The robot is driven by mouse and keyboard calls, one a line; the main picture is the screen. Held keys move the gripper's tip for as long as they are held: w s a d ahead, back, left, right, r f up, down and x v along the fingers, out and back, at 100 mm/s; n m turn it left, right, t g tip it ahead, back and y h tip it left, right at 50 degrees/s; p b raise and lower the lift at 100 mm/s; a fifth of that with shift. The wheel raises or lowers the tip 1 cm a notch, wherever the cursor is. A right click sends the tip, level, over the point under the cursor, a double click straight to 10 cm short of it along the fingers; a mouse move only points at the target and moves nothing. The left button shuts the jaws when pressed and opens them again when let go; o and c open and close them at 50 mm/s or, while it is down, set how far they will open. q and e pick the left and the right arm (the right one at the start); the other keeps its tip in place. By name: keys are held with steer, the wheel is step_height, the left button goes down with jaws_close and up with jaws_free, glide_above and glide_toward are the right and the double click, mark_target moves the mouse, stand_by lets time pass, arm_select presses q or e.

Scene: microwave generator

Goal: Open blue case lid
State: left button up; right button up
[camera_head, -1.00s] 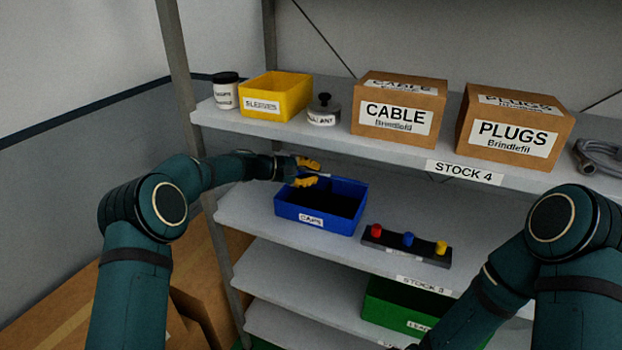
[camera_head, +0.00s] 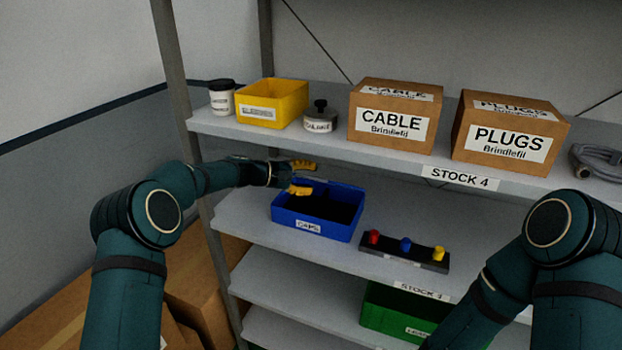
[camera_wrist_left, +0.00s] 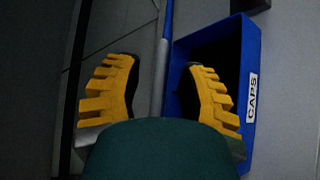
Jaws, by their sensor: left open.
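The blue case (camera_head: 316,228), labelled CAPS, stands on the middle shelf. Its top is open and its dark inside shows; it also appears in the wrist view (camera_wrist_left: 248,50). A thin blue-grey upright edge (camera_wrist_left: 163,60) runs along its left side there, seemingly the raised lid seen nearly edge-on. My left gripper (camera_head: 301,177) is open at the case's back left, above its rim. In the wrist view, its yellow fingers (camera_wrist_left: 160,68) stand apart on either side of that edge, with gaps. My right gripper is out of view; only its arm shows.
The upper shelf (camera_head: 458,177) overhangs the case and holds a yellow bin (camera_head: 270,103), a jar, a lidded pot and two cartons (camera_head: 392,118). A dark strip with coloured knobs (camera_head: 405,250) lies right of the case. A green bin (camera_head: 395,312) sits on a lower shelf.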

arm_select(q)
steer(key=v, duration=1.1)
steer(key=shift+s, duration=0.1)
steer(key=shift+f, duration=0.1)
steer(key=c, duration=0.4)
steer(key=d+f+n+h, duration=0.1)
steer(key=s+d+f+n, duration=0.1)
steer(key=d+f+h+b, duration=0.1)
steer(key=shift+s+d+f+n+g+h, duration=0.3)
steer(key=shift+s+d+f+n, duration=0.05)
steer(key=shift+s+f+n, duration=0.05)
jaws_close()
steer(key=s+d+f+m+t+y+b, duration=0.2)
steer(key=f+m+t+y, duration=0.3)
steer(key=m+t, duration=0.85)
steer(key=s+d+f+m+t+y+b, duration=0.2)
steer(key=f+m+t, duration=0.45)
steer(key=m, duration=1.35)
steer(key=x, duration=1.3)
steer(key=shift+w+a+r+y, duration=0.2)
steer(key=shift+r+y, duration=0.1)
steer(key=shift+r, duration=0.2)
